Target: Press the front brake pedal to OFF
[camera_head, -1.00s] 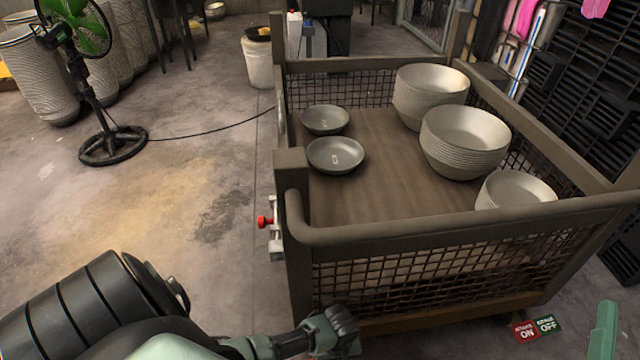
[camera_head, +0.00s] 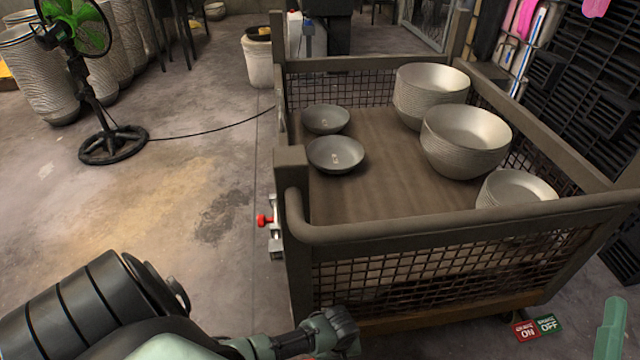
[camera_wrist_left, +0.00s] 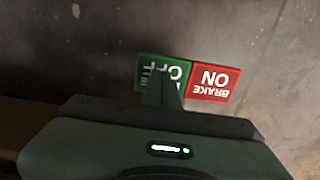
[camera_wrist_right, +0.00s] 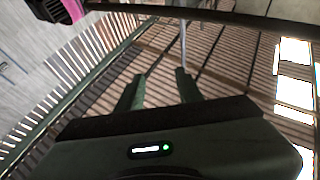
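The front brake pedal is a pair of pads low at the cart's near right corner: a green BRAKE OFF pad (camera_head: 548,325) and a red BRAKE ON pad (camera_head: 526,331). In the left wrist view, the green pad (camera_wrist_left: 152,72) and red pad (camera_wrist_left: 213,82) appear upside down. My left gripper (camera_wrist_left: 163,84) appears shut and empty, with its fingers overlapping the lower part of the green pad; I cannot tell whether they touch it. My right gripper (camera_wrist_right: 160,78) is open and empty, with its fingers apart in front of a slatted surface.
The mesh-sided cart (camera_head: 420,230) carries stacked bowls (camera_head: 465,140) and two small dark bowls (camera_head: 336,154). A red-knobbed fitting (camera_head: 266,220) is on its left side. A green fan (camera_head: 85,30) stands at the far left. The floor (camera_head: 200,190) left of the cart is mostly clear.

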